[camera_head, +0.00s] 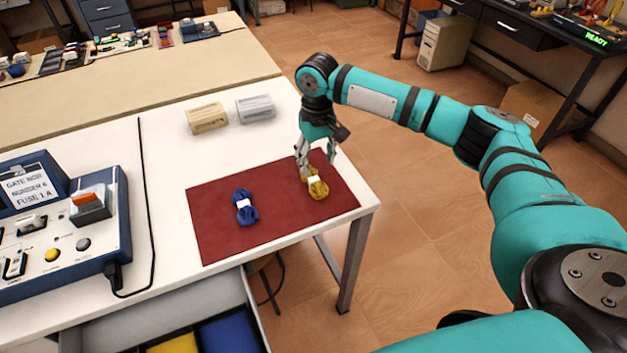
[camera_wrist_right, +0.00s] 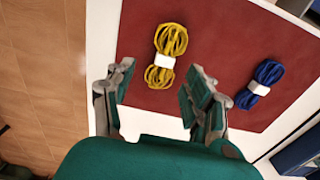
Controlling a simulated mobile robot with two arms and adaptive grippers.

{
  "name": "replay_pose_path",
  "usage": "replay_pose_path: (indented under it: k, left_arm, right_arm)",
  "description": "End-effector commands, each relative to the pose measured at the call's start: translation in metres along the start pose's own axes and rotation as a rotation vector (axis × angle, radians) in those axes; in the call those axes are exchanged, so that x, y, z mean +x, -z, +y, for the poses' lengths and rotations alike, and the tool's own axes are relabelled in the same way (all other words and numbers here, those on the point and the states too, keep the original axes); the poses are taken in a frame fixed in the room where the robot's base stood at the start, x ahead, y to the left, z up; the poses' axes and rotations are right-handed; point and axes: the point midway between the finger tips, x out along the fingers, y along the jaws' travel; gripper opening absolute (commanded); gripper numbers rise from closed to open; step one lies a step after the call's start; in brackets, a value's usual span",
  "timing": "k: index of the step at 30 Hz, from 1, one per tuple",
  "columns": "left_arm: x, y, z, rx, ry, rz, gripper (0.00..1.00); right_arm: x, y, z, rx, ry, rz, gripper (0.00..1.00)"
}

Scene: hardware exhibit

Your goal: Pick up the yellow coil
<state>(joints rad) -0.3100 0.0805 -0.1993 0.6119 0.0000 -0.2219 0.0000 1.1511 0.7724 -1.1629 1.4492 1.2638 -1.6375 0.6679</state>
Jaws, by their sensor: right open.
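The yellow coil (camera_head: 318,188) is a bundle of yellow cord with a white band. It lies on the right part of the dark red mat (camera_head: 279,225) and also shows in the right wrist view (camera_wrist_right: 173,40), near the top middle. My right gripper (camera_head: 315,170) is just above the coil, fingers pointing down. In the right wrist view the gripper (camera_wrist_right: 155,95) is open, and the coil lies ahead of and between the lines of its fingers; nothing is held. I cannot tell the exact height gap. My left gripper is not in view.
A blue coil (camera_head: 245,207) with a white band lies left on the same mat. Two small boxes, one tan (camera_head: 206,118) and one grey (camera_head: 256,108), stand behind the mat. A blue control panel (camera_head: 60,235) stands at left. An open drawer (camera_head: 190,318) is below the table's front edge.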

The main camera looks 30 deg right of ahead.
Motion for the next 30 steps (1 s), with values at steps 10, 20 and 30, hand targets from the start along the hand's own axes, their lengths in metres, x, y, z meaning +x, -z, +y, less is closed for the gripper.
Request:
replay_pose_path:
  k: [10, 20, 30]
  left_arm:
    - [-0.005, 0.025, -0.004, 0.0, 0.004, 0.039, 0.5]
    - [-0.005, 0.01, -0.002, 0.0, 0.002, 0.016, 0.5]
    - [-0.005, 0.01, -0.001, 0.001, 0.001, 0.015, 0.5]
  right_arm:
    - [0.033, 0.001, -0.006, -0.001, -0.001, -0.001, 0.54]
    - [0.06, 0.001, -0.008, -0.002, 0.001, 0.002, 0.54]
    - [0.06, 0.001, -0.008, -0.002, 0.0, 0.002, 0.28]
